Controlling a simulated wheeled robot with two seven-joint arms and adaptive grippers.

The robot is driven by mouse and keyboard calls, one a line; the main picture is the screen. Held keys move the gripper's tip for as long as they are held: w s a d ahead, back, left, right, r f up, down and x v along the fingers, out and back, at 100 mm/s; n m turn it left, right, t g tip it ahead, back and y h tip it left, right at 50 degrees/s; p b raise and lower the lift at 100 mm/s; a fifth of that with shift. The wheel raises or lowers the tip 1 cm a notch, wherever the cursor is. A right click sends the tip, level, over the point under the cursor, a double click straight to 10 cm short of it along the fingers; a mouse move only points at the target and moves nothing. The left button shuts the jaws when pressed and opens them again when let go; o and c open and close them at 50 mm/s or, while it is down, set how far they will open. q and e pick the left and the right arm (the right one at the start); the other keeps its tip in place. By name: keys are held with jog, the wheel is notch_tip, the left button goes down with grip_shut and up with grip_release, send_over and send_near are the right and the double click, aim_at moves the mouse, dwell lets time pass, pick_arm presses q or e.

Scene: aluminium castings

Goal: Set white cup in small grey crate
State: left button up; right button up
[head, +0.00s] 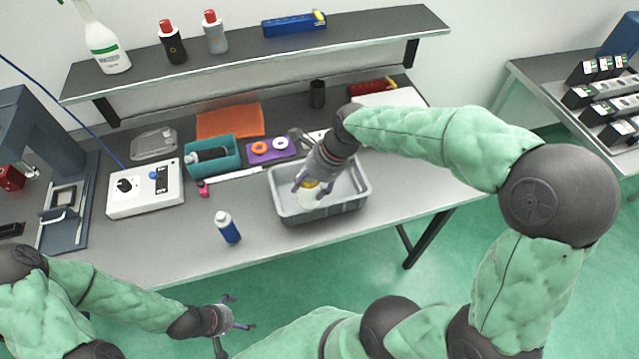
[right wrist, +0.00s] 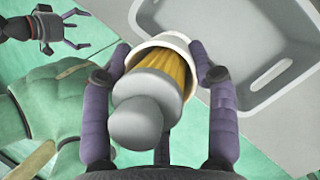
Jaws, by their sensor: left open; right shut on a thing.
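The white cup (head: 312,199) is in my right gripper (head: 313,187), which is shut on it. In the right wrist view the white cup (right wrist: 160,42) sits between the purple fingers, and a yellow ribbed piece with a grey rounded end is in its mouth. The small grey crate (head: 322,214) stands on the bench near its front edge. In the head view the cup overlaps the crate's inside; in the right wrist view the crate (right wrist: 228,98) lies beyond it, up and right. The cup's height above the crate floor is unclear. My left gripper (head: 238,316) is open and empty, off the bench front.
A blue-and-white bottle (head: 228,228) stands left of the crate. Behind are a teal bin (head: 213,158), a purple tray (head: 271,150) with rings, and an orange mat (head: 229,121). A white control box (head: 145,190) is farther left. Bench right of the crate is clear.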

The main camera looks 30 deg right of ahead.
jog(key=w+d+f+b, duration=0.1)
jog(key=w+d+f, duration=0.1)
jog(key=f, duration=0.1)
jog(key=w+d+f+b, duration=0.1)
jog(key=w+d+f, duration=0.1)
jog(key=f, duration=0.2)
jog(key=w+d+f+b, duration=0.1)
jog(key=w+d+f, duration=0.1)
jog(key=f, duration=0.1)
jog(key=shift+d+f+b, duration=0.15)
jog(key=shift+f+b, duration=0.15)
jog(key=shift+b, duration=0.05)
jog(key=shift+s+r, duration=0.1)
jog(key=o, duration=1.2)
jog(key=shift+f, duration=0.2)
jog(key=shift+r, duration=0.1)
jog(key=p+v, duration=0.3)
jog(key=v, duration=0.9)
jog(key=shift+r, duration=0.1)
